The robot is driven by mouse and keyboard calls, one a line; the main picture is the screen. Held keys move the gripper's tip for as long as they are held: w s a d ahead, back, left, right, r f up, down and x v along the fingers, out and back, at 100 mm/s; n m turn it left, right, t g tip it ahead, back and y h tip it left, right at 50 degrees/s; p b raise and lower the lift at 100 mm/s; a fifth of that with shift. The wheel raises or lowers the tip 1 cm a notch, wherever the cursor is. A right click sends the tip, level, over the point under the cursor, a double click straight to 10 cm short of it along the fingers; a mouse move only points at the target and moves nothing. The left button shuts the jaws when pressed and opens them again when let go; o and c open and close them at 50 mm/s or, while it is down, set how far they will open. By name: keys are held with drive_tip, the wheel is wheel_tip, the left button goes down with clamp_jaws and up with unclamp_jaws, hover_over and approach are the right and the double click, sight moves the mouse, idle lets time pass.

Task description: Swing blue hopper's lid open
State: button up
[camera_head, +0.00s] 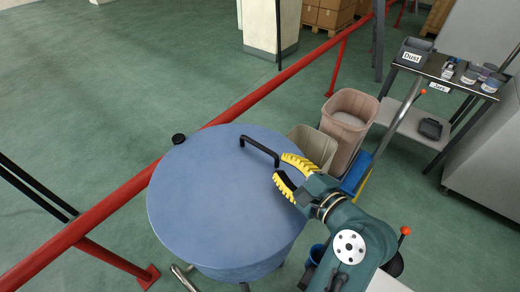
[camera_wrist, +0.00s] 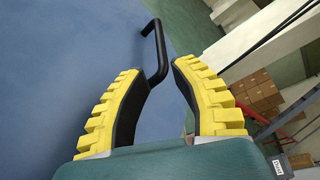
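The blue hopper's round lid (camera_head: 215,185) lies flat and closed on top of the hopper (camera_head: 240,272). A black bar handle (camera_head: 258,148) stands on the lid near its right edge. My gripper (camera_head: 280,167) is at the right end of the handle, its yellow fingers apart. In the wrist view, the handle (camera_wrist: 154,45) rises beyond my gripper (camera_wrist: 160,70), and its near end reaches between the two fingertips. A gap shows beside the handle, so the fingers do not look closed on it. Whether one finger touches it is hard to tell.
A red rail (camera_head: 250,98) runs behind the hopper. Beige bins (camera_head: 348,115) stand to the right, near a cart (camera_head: 430,75) holding a dust box and jars.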

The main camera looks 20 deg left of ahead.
sight(265, 151)
drive_tip(key=b+x, duration=0.1)
drive_tip(key=x, duration=0.9)
drive_tip(key=shift+w+a+f, duration=0.1)
drive_tip(key=shift+w+a, duration=0.05)
drive_tip(key=shift+a, duration=0.1)
drive_tip(key=shift+c, duration=0.2)
clamp_jaws()
